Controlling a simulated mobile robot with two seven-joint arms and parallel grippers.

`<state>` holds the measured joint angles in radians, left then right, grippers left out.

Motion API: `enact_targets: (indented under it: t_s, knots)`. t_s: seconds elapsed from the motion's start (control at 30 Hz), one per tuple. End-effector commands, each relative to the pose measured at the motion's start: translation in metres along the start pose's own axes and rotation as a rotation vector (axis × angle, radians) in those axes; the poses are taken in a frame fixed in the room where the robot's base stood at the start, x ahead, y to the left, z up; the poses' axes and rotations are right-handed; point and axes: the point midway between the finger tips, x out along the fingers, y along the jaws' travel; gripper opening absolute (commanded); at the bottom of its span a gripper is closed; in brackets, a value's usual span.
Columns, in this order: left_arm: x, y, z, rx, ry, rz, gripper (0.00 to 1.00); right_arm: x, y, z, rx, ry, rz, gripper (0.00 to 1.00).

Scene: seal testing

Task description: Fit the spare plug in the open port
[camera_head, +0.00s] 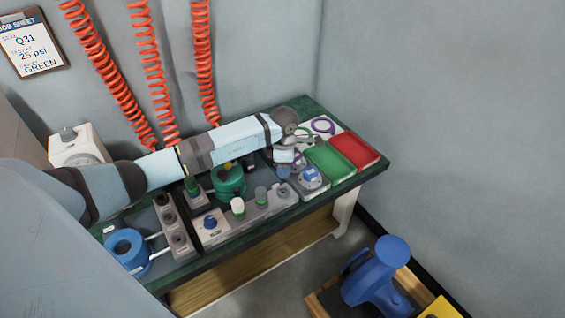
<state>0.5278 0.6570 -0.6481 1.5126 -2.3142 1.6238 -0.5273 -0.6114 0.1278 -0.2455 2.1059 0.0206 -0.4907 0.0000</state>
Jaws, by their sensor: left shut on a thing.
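My left arm reaches in from the left over the green bench. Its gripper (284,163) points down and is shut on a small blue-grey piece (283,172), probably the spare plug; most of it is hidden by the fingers. A dark round opening (284,191) at the block's right end looks like the open port. The held piece appears above this opening and apart from it. My right gripper is not in view.
A gauge block (312,180) stands close right of the port block. Green (330,163) and red (354,150) trays lie farther right. A round green fixture (228,181) stands behind the block. A blue ring part (127,250) is at left. Red coiled hoses (205,65) hang behind.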

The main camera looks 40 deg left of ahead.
Motion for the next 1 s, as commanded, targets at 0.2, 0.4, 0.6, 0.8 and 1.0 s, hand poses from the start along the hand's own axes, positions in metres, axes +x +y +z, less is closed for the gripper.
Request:
enact_targets:
  t_s: [0.2, 0.4, 0.6, 0.8, 1.0]
  knots:
    - [0.013, 0.000, 0.001, 0.000, -0.001, 0.000, 0.12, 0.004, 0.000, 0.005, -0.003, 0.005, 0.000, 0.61]
    - [0.029, 0.001, 0.000, 0.000, -0.002, -0.001, 0.12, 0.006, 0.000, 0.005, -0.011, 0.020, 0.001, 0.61]
    - [0.044, 0.001, 0.000, -0.001, 0.000, 0.000, 0.12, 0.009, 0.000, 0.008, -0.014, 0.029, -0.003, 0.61]
    - [0.052, 0.001, 0.000, 0.000, -0.001, 0.000, 0.12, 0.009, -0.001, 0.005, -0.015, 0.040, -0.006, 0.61]
    - [0.052, 0.001, 0.000, 0.000, -0.001, 0.000, 0.12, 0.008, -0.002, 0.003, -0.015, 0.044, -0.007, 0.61]
